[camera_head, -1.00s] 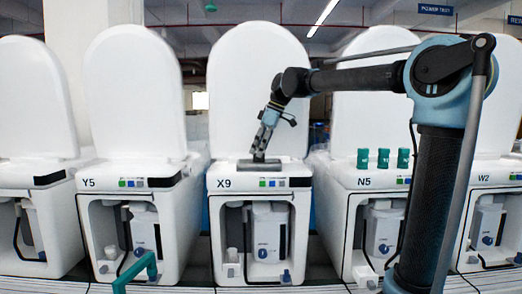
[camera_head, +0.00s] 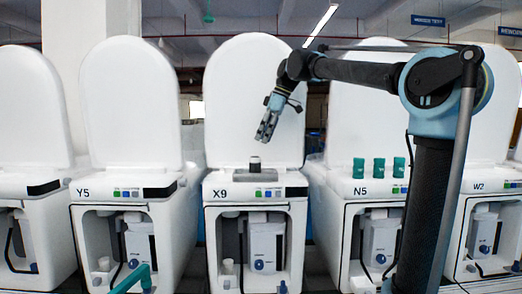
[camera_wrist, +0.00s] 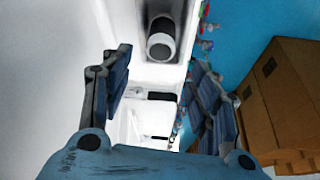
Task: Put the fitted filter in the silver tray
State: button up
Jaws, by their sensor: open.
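A small dark cylinder with a pale band, which looks like the filter (camera_head: 254,163), stands upright on the grey silver tray (camera_head: 268,178) on top of the unit marked X9. In the wrist view the filter (camera_wrist: 160,42) shows its dark round end and sits within the grey tray's outline. My gripper (camera_head: 265,138) is above and slightly right of the filter, apart from it, pointing down. In the wrist view my gripper (camera_wrist: 161,62) has its fingers spread wide with nothing between them.
Three teal cylinders (camera_head: 381,168) stand on unit N5 to the right. Raised white lids (camera_head: 254,100) stand close behind the gripper. A teal handle (camera_head: 132,280) is at the lower left. Brown boxes (camera_wrist: 285,95) show in the wrist view.

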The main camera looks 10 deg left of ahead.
jog(key=shift+v, duration=1.4)
jog(key=s+d+f+m+t+h, duration=0.1)
jog(key=s+d+f+m, duration=0.25)
jog(key=d+f, duration=0.6)
jog(key=s+d+f+m+t+h, duration=0.1)
jog(key=s+d+f+m, duration=0.3)
jog(key=d+f, duration=0.55)
jog(key=s+d+f+m+h, duration=0.1)
jog(key=s+d+f+m, duration=0.2)
jog(key=f, duration=0.6)
jog(key=s+d+f+m, duration=0.4)
jog(key=s+d+f, duration=0.3)
jog(key=d+f, duration=0.1)
jog(key=s+d+f+m+h, duration=0.1)
jog(key=s+d+f+m, duration=0.2)
jog(key=s+d+f, duration=0.3)
notch_tip(320, 180, down, 4)
jog(key=shift+f+m+t+h, duration=0.1)
jog(key=shift+m+t+h, duration=0.2)
jog(key=shift+m, duration=0.05)
jog(key=shift+s+d, duration=0.1)
